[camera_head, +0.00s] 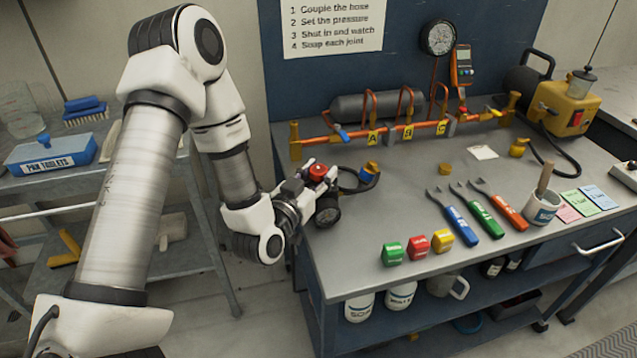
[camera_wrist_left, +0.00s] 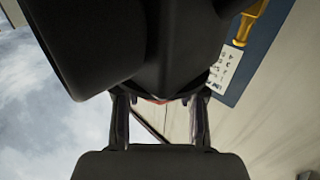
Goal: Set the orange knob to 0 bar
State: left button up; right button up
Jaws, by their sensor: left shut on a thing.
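A red-orange knob (camera_head: 318,170), the only one I see that fits the orange knob, is at the left end of the workbench, on dark fittings. A round black gauge-like part (camera_head: 327,213) is just below it; I cannot read its face. My left gripper (camera_head: 306,190) reaches in from the left and is shut at these fittings. In the left wrist view its two fingers (camera_wrist_left: 160,120) flank a sliver of red-orange, mostly hidden behind a large black body. My right gripper is not in view.
A black hose runs from the fittings to a brass coupling (camera_head: 369,173). A copper manifold (camera_head: 375,130) with labels A, B and C stands behind. A wall gauge (camera_head: 438,37) hangs above. Colored blocks (camera_head: 417,247) and wrenches (camera_head: 479,211) lie on the workbench (camera_head: 350,262); its front left is clear.

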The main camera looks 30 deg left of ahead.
aim_at(319, 169)
pick_arm(q)
jog(key=o, duration=1.1)
jog(key=shift+o, duration=0.2)
notch_tip(319, 169, up, 10)
jog(key=shift+r, duration=0.1)
